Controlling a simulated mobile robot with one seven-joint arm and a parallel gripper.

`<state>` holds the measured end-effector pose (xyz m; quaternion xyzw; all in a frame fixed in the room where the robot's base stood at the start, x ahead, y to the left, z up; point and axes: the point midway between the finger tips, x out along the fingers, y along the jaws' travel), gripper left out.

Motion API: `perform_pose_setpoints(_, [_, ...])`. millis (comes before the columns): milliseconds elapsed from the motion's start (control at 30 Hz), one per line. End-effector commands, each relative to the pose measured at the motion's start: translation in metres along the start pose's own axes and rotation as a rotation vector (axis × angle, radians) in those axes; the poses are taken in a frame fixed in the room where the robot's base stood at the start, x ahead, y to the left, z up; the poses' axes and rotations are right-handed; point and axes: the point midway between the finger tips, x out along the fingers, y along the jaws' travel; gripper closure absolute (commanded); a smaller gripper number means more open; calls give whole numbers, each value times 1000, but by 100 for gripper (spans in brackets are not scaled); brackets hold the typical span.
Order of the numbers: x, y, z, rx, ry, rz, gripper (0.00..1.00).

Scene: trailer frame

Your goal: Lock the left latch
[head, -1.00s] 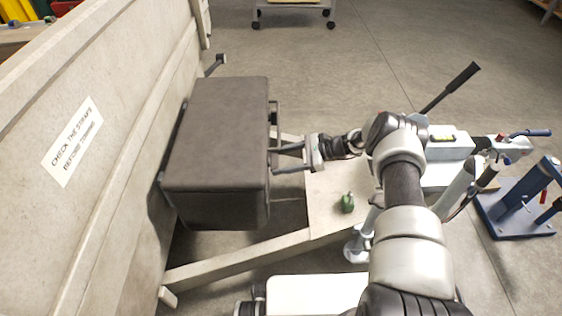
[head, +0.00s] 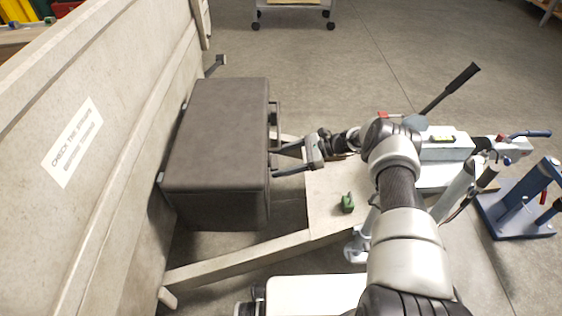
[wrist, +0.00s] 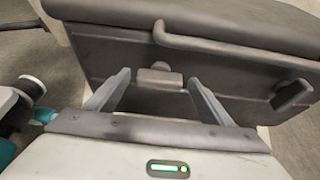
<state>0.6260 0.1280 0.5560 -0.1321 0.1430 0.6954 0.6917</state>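The dark grey box (head: 218,135) stands on the trailer frame against its pale wall, with its lid down. Its front face shows in the wrist view (wrist: 225,92). There, a small light-grey latch block (wrist: 160,77) sits on the face below the lid, left of a darker, tilted latch (wrist: 292,95). My gripper (head: 275,163) reaches toward the box front. In the wrist view, its two fingers (wrist: 158,82) are spread apart on either side of the light-grey block, with nothing held. Whether the fingertips touch the box cannot be told. The latches are hardly visible in the head view.
A bar handle (wrist: 220,45) runs along the lid above the fingers. A green object (head: 347,203) lies on the pale trailer deck (head: 325,190). The trailer's coupling (head: 445,148) and a blue stand (head: 520,205) are at right. The floor beyond is open.

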Motion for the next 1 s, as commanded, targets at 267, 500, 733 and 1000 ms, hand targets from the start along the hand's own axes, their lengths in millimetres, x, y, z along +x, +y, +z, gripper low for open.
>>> perform_pose_setpoints(267, [0,0,0,-1,1,0,25])
perform_pose_setpoints(500, [-27,-1,0,-1,1,-3,25])
perform_pose_setpoints(733, [-82,-1,-1,-2,2,-4,25])
perform_pose_setpoints(1000, [-143,0,-1,-2,2,-3,25])
